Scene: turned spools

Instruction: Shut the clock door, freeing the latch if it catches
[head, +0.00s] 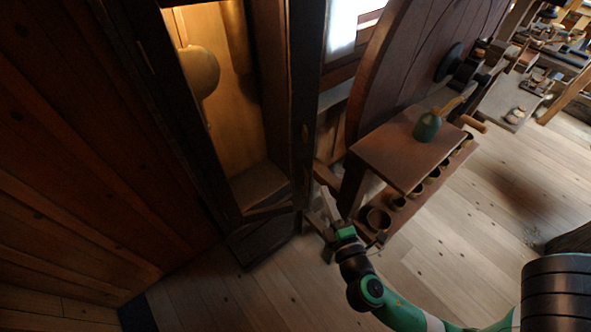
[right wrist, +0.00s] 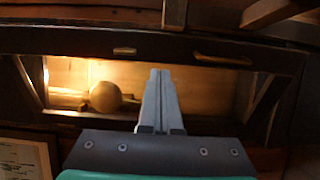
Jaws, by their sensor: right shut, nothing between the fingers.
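The tall dark clock case (head: 265,185) stands at the left of the head view, its lit interior showing the round pendulum bob (head: 198,72). The dark upright of the clock door (head: 308,80) with a small handle (head: 304,130) is at the right of the opening; how far the door stands open I cannot tell. In the right wrist view a dark rail (right wrist: 160,48) with a handle (right wrist: 222,60) crosses above the lit interior and bob (right wrist: 104,97). My right gripper (head: 322,218) is shut and empty, low beside the case; its fingers (right wrist: 160,75) point towards it. The latch is not clear.
The plank floor (head: 440,265) is clear in front.

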